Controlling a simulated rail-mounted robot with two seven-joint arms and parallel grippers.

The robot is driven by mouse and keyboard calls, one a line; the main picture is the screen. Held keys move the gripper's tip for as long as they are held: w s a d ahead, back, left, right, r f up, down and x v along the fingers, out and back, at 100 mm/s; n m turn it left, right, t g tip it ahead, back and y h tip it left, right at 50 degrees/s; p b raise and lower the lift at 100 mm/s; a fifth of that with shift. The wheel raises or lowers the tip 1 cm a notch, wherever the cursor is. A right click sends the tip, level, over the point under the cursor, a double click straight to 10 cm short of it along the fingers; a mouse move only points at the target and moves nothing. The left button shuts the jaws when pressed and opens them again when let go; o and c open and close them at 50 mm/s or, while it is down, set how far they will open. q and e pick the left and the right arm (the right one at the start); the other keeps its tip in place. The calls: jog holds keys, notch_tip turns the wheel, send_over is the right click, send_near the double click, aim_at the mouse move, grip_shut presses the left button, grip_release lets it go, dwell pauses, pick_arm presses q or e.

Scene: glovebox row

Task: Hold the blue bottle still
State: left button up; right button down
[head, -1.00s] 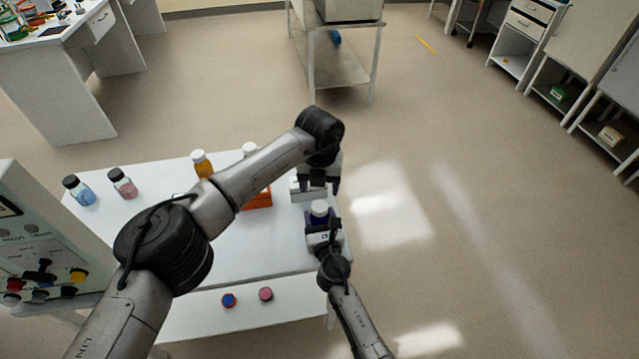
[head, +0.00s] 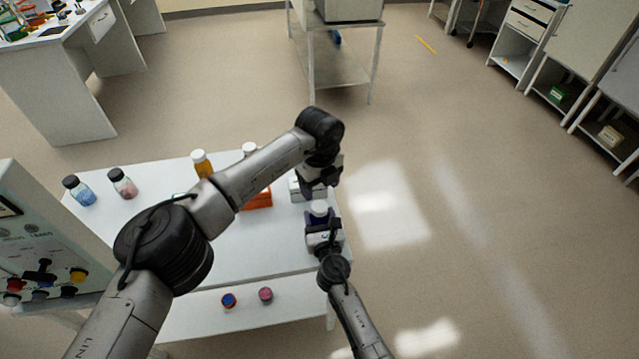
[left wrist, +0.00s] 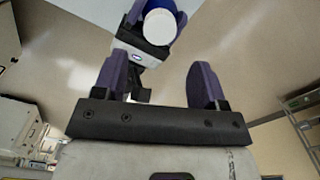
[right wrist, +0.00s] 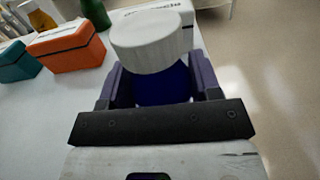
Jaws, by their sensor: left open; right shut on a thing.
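The blue bottle (right wrist: 162,84) has a white cap and stands upright between the fingers of my right gripper (head: 320,222). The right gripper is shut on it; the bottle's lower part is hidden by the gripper. Its white cap (head: 319,208) shows in the head view near the table's right edge. In the left wrist view the cap (left wrist: 160,26) is at the top, beyond the fingers. My left gripper (left wrist: 160,82) is open and empty. In the head view it is just above and behind the cap, apart from it.
The white table (head: 225,250) also bears an orange box (head: 258,199), an amber bottle (head: 202,165) and two black-capped jars (head: 80,191) at the left. A teal box (right wrist: 14,62) shows in the right wrist view. A control panel (head: 45,245) stands at the left. The floor to the right is clear.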

aim_at(319, 206)
pick_arm(q)
jog(key=shift+f, duration=0.1)
jog(key=shift+f, duration=3.9)
jog(key=shift+c, duration=0.3)
